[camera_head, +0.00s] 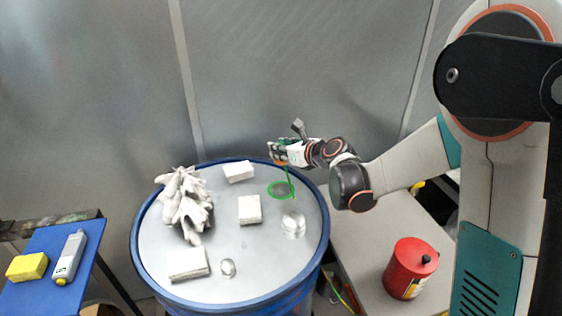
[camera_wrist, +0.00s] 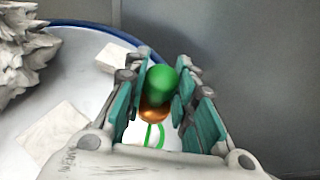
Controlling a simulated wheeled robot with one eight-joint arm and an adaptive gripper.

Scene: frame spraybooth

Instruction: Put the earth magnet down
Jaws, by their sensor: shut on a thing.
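My gripper (camera_head: 279,153) is above the far right part of a round grey drum top (camera_head: 222,262) with a blue rim. It is shut on a small piece, taken to be the earth magnet, with a rounded green part and a copper-orange part (camera_wrist: 155,113). The wrist view shows it between the teal finger pads, apart from the drum top. A thin green line runs down from the gripper to a green ring (camera_head: 281,196) on the drum top. The inside of the ring looks bare.
On the drum top are a white jagged lump (camera_head: 186,203), white blocks (camera_head: 249,210), (camera_head: 238,171), (camera_head: 188,264), a clear round stack (camera_head: 293,225) close to the ring, and a small shiny disc (camera_head: 228,268). A red can (camera_head: 410,268) stands on a side table at right.

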